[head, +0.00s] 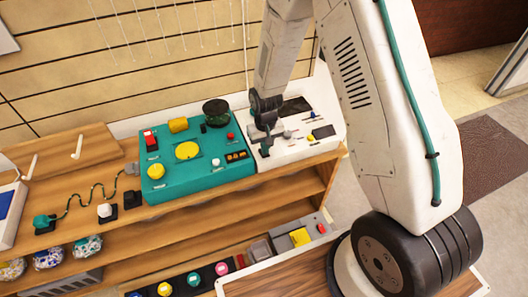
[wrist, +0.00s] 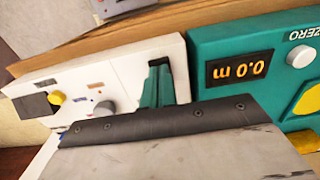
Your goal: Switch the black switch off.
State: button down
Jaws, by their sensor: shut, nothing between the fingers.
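My gripper (head: 266,146) is over the left part of the white panel (head: 318,147), close to the teal panel. Its fingers are shut and empty. In the wrist view the dark teal fingertips (wrist: 155,82) stand against the white panel (wrist: 110,75); I cannot tell whether they touch it. No black switch shows clearly on the part under my gripper, which the gripper partly hides. A small black block (head: 132,199) that may be a switch sits on the wooden bench, left of the teal panel and apart from my gripper.
The teal panel (head: 180,181) carries a red switch (head: 150,139), a yellow dial (head: 187,150) and a display (wrist: 240,70) reading 0.0 m. A white knob (head: 104,210) stands on the bench. A lower shelf holds several coloured buttons.

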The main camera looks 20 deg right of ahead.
jog(key=shift+f, duration=0.6)
jog(key=shift+r, duration=3.55)
jog(key=shift+s, duration=0.1)
jog(key=s+d+r+t, duration=0.1)
jog(key=s+d+r, duration=0.2)
jog(key=s+r, duration=2.7)
jog(key=shift+r, duration=0.45)
